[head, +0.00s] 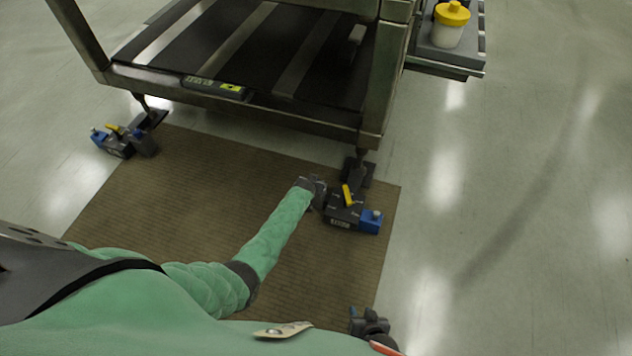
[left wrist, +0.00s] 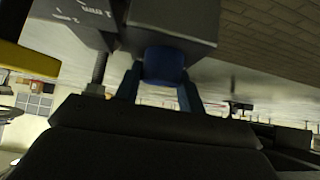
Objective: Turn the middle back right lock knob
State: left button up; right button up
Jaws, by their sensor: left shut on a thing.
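The right-hand lock unit (head: 343,212) is a dark block with a yellow lever (head: 348,195) and a blue knob (head: 371,221) on its right side. It sits at the foot of the cart's near right leg. My left gripper (head: 318,190) is at the block's left side. In the left wrist view its two fingers stand on both sides of a blue knob (left wrist: 165,65) on the grey block (left wrist: 175,20), and it is shut on that knob. In the head view my gripper hides this knob.
A similar lock unit (head: 122,142) stands at the cart's left leg. The metal cart frame (head: 240,108) rises behind the locks. A brown mat (head: 150,200) covers the floor in front. A white jar with a yellow lid (head: 450,25) stands on a side shelf. The floor at right is clear.

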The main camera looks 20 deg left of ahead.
pick_arm(q)
jog(key=shift+d, duration=0.1)
dwell(0.4)
jog(key=o, duration=1)
jog(key=p+v, duration=0.2)
jog(key=v, duration=0.6)
jog(key=shift+w, duration=0.1)
